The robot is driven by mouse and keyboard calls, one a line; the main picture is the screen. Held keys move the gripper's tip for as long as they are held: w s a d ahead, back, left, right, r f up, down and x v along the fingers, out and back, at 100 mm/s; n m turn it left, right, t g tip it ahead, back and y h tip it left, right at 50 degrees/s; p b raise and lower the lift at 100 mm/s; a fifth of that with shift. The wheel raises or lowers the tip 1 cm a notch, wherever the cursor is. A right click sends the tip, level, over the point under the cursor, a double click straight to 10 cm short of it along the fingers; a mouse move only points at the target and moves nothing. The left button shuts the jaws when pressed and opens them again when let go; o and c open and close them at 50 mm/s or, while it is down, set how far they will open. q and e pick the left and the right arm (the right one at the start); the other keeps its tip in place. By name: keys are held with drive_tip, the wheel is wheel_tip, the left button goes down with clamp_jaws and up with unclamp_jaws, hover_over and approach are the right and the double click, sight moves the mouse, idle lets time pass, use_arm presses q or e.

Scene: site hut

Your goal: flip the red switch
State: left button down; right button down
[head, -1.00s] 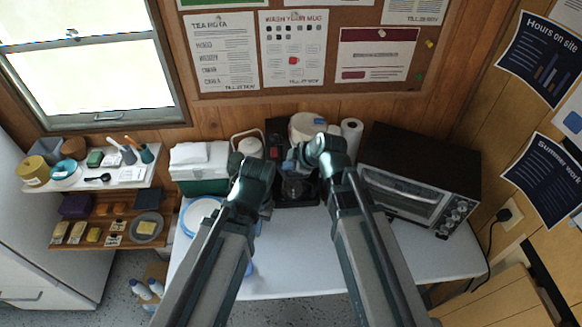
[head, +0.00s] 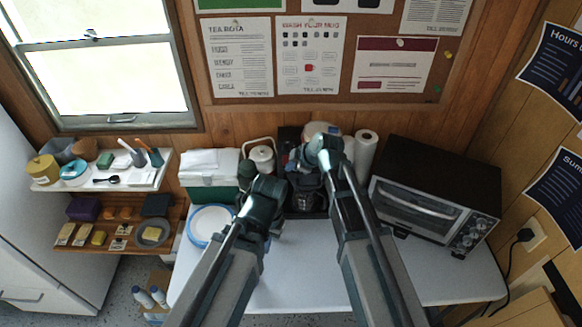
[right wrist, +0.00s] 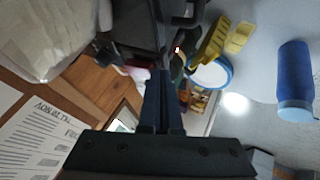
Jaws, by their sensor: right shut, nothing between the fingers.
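My right gripper (head: 303,158) is in front of the machine's upper part in the head view. In the right wrist view its two dark fingers (right wrist: 164,90) are together and empty, pointing towards dark machine parts (right wrist: 140,22). I cannot tell whether they touch anything. My left arm reaches in front of the machine's left side; its fingers are not clear.
A toaster oven (head: 436,195) stands right of the machine, with a paper roll (head: 365,153) between. A green and white cool box (head: 208,172), a lidded pot (head: 262,158) and a blue-rimmed plate (head: 210,225) are left. The table's front (head: 300,285) is clear.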

drive_tip(key=shift+w+r+g+p, duration=0.65)
drive_tip(key=shift+w+p, duration=0.25)
drive_tip(key=shift+p, duration=0.1)
drive_tip(key=shift+s+f, duration=0.25)
drive_tip(key=shift+s, duration=0.05)
drive_tip(key=shift+r, duration=0.15)
drive_tip(key=shift+w+r+p, duration=0.15)
drive_tip(key=shift+r+p, duration=0.5)
drive_tip(key=shift+p, duration=0.05)
